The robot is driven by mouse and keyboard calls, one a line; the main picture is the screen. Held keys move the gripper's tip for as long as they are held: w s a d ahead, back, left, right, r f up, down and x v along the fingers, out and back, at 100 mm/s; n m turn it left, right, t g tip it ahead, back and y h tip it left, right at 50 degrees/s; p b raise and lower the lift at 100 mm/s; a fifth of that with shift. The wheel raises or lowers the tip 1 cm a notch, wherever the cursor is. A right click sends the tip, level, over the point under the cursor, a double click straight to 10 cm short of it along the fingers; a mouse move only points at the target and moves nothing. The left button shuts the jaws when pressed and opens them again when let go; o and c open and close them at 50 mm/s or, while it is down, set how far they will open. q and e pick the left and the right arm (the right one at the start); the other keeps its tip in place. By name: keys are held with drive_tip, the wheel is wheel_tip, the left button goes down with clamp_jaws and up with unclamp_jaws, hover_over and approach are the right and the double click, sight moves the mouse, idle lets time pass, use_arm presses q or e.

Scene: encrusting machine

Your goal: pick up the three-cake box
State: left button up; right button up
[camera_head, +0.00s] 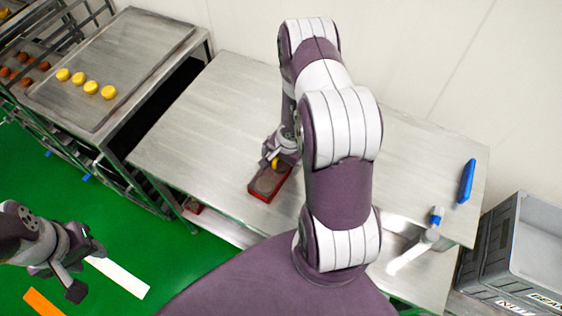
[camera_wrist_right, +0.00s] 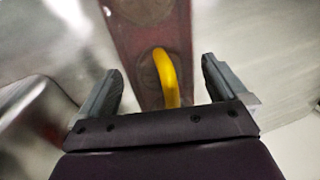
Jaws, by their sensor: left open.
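The three-cake box (camera_head: 266,187) is a long, narrow red box with dark round recesses, lying on the steel table. In the right wrist view, the box (camera_wrist_right: 128,42) runs from the top edge down between the fingers. A yellow curved piece, perhaps a cake on edge (camera_wrist_right: 166,75), shows at its near end. My right gripper (camera_head: 276,160) is low over the far end of the box. Its fingers (camera_wrist_right: 162,85) are apart on either side of the box, with no clear grip. My left gripper (camera_head: 88,272) is open and empty over the green floor at lower left.
The steel table (camera_head: 200,125) is clear left of the box. A tray (camera_head: 130,50) with several yellow cakes (camera_head: 92,87) stands on a cart at upper left.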

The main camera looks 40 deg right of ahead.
drive_tip(key=c, duration=0.5)
drive_tip(key=shift+c, duration=1.2)
drive_tip(key=shift+r, duration=0.1)
